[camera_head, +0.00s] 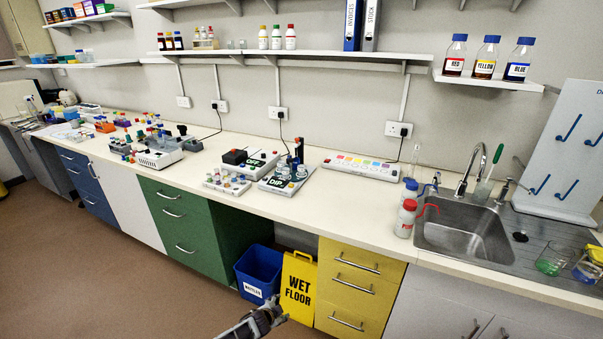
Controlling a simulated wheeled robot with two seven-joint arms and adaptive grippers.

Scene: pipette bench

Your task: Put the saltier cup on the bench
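The bench (225,150) runs along the wall with its pale top. A white device labelled DIP (276,184) stands near its middle, with a dark upright part. Small clear vessels that look like cups (301,172) stand on this device; their contents are too small to tell, and I cannot tell which is saltier. My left gripper (276,310) shows at the bottom edge, low in front of the blue bin and wet-floor sign, well below and apart from the bench top. Whether it is open or shut is unclear. My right gripper is not in view.
A device labelled OFF (250,163), a tube rack (226,183) and a power strip-like box (365,168) stand near the DIP device. Red-capped bottle (405,219) stands beside the sink (459,228). Blue bin (257,272) and yellow sign (298,287) stand below. Bench front has some free room.

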